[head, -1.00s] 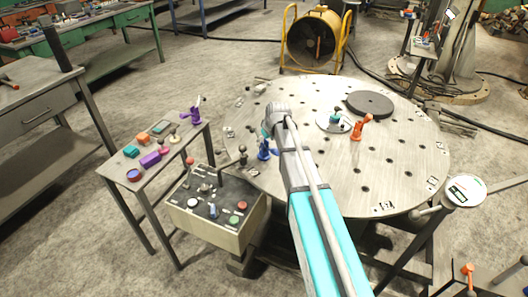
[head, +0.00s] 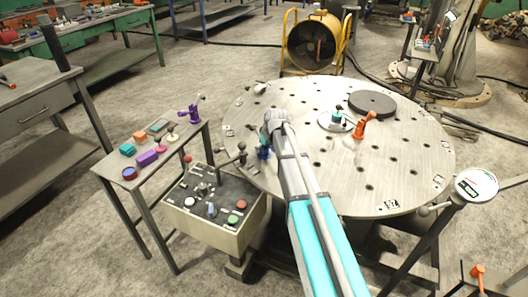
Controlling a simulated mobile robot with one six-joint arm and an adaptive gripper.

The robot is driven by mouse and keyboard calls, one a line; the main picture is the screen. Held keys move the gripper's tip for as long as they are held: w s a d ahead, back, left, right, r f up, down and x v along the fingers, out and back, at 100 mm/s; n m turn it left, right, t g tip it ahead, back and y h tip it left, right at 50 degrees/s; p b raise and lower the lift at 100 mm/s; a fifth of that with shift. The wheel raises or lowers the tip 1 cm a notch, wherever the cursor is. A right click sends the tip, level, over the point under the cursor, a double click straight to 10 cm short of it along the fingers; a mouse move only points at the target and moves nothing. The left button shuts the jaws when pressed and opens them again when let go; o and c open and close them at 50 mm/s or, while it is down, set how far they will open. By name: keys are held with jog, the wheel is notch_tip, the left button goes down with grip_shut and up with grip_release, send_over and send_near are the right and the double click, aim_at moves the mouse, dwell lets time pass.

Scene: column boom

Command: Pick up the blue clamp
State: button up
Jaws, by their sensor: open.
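The blue clamp (head: 263,153) stands near the left edge of the round perforated metal table (head: 335,175). It is small in view and partly hidden by my wrist. My gripper (head: 267,142) is at the end of my arm, directly over or beside the clamp. Its fingers are open, but they are mostly hidden, and I cannot tell whether they touch the clamp or surround it.
An orange clamp (head: 364,126), a dark disc (head: 371,103) and a small teal-topped piece on a pale plate (head: 337,119) are on the round table. A control box (head: 214,213) with knobs stands close to its left edge. A side table holds a purple clamp (head: 189,114) and coloured parts.

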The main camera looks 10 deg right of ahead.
dwell(0.5)
grip_shut()
jog(key=shift+r, duration=0.15)
dwell(0.4)
notch_tip(320, 180, up, 3)
jog(key=p, duration=0.3)
jog(key=s+r+p, duration=0.9)
jog(key=s+p, duration=0.1)
jog(key=s, duration=0.4)
jog(key=shift+a+r, duration=0.2)
jog(key=shift+r, duration=0.2)
